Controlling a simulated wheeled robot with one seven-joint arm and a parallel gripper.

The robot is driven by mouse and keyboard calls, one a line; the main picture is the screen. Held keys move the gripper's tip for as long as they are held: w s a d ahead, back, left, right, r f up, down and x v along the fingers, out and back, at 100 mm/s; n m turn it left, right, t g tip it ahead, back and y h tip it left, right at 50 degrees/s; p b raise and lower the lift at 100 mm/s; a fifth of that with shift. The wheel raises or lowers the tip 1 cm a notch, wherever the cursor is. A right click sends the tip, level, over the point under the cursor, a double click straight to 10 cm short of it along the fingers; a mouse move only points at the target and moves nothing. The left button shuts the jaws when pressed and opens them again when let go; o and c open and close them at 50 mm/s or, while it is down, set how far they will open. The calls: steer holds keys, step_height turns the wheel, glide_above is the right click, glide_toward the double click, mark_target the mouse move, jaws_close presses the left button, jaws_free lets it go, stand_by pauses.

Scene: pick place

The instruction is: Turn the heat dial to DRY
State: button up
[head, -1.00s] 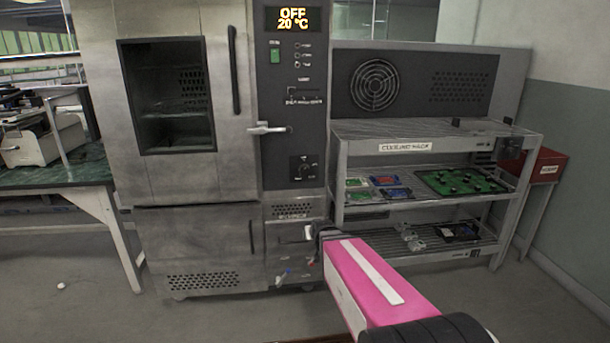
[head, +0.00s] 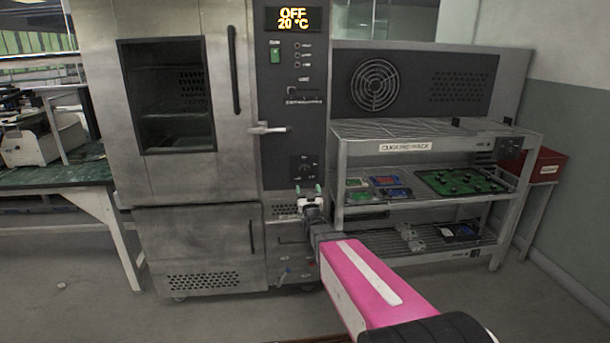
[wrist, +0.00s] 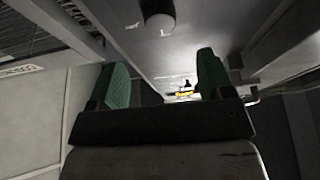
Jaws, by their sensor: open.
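The heat dial (head: 303,168) is a dark round knob on the oven's black control panel, below the door latch. In the wrist view the dial (wrist: 158,18) is at the top, beyond my fingertips and between them in width. My gripper (head: 308,188) is just below the dial in the head view, fingers pointing up. In the wrist view my gripper (wrist: 163,62) is open and empty, with green pads apart. The dial appears clear of both fingers. Its lettering is too small to read. The oven display (head: 293,18) reads OFF, 20 °C.
The door latch (head: 268,128) sticks out left of and above the dial. A cooling rack (head: 395,147) with circuit boards stands close to the right of the panel.

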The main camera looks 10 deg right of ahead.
mark_target(305, 172)
steer(key=x, duration=0.9)
steer(key=shift+w+r, duration=0.15)
steer(key=shift+w, duration=0.2)
steer(key=c, duration=0.9)
